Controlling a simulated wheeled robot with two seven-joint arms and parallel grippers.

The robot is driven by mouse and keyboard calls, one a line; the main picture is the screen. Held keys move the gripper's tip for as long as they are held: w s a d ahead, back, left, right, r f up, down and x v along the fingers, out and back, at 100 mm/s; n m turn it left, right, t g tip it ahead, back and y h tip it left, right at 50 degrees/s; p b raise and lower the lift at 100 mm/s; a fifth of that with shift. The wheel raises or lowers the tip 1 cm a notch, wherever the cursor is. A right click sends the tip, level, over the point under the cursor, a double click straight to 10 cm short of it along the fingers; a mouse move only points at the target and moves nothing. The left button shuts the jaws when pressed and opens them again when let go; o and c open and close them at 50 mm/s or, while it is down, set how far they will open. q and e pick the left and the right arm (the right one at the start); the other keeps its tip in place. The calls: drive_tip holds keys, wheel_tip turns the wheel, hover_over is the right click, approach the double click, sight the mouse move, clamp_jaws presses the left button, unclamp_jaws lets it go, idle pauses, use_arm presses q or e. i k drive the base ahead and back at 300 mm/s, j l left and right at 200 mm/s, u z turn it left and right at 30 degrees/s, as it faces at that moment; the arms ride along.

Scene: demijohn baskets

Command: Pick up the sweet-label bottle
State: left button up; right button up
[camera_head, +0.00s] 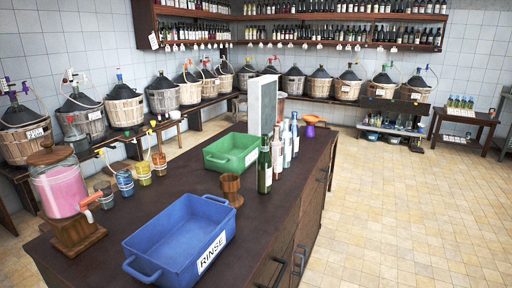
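Several bottles stand upright in a row on the dark counter (262,222), right of the middle. The nearest is a dark green bottle (264,168) with a pale label. Behind it stand another greenish bottle (277,153), a pale clear bottle (287,145) and a bluish bottle (295,135). Their labels are too small to read, so I cannot tell which one is the sweet-label bottle. Neither of my grippers is in view.
A blue RINSE tub (168,226), wooden goblet (231,188), green tub (232,150) and upright grey-white board (262,106) share the counter. A pink-filled dispenser (60,188) stands left. Basketed demijohns (124,106) line the walls. The tiled floor (405,205) at right is clear.

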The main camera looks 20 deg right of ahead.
sight(286, 135)
drive_tip(key=i+l+u, duration=0.25)
drive_tip(key=l, duration=0.2)
drive_tip(key=l+u, duration=0.25)
drive_tip(key=l, duration=0.15)
drive_tip(key=i+l+u, duration=0.25)
drive_tip(key=l, duration=0.25)
drive_tip(key=k, duration=0.1)
